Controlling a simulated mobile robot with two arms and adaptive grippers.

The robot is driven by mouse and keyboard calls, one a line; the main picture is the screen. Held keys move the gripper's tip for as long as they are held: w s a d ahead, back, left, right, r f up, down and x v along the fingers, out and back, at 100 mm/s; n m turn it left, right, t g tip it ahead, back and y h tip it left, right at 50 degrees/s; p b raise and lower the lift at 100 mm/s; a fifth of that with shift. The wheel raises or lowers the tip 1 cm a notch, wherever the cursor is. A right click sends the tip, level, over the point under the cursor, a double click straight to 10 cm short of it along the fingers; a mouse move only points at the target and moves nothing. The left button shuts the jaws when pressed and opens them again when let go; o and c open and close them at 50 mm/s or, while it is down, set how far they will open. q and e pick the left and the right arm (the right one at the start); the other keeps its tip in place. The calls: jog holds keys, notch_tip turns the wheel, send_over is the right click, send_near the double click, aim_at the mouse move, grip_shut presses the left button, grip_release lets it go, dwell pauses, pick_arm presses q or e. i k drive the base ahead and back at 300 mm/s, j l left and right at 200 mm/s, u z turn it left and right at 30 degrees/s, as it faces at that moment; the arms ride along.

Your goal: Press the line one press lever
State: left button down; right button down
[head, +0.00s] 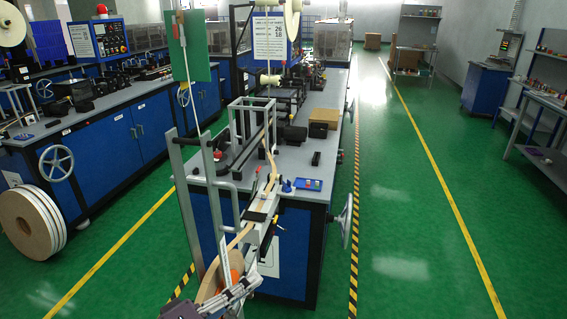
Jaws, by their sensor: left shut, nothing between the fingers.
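The near line bench (235,178) has a grey top and blue cabinet sides. A tan tape strip (272,165) runs along it through metal guides and down to a roll (215,281) at its near end. I cannot pick out the press lever with certainty among the small fittings there. My left gripper (250,284) is at the bottom of the head view, in front of the bench's near end, shut and empty. It partly covers the roll and an orange part behind it. My right gripper is not in view.
A small blue button panel (308,184) lies on the bench's near right corner, and a handwheel (346,220) sticks out on the right side. A second blue bench (150,128) and a large reel (30,222) stand left. The green aisle (405,210) to the right is clear.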

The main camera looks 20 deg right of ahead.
aim_at(256, 180)
jog(key=i+l+u, duration=0.25)
jog(key=l+u, duration=0.2)
jog(key=l, duration=0.55)
jog(key=i+l+u, duration=0.15)
jog(key=l+u, duration=0.3)
jog(key=l, duration=0.55)
jog(key=l+u, duration=0.45)
jog(key=l, duration=0.55)
jog(key=k, duration=0.05)
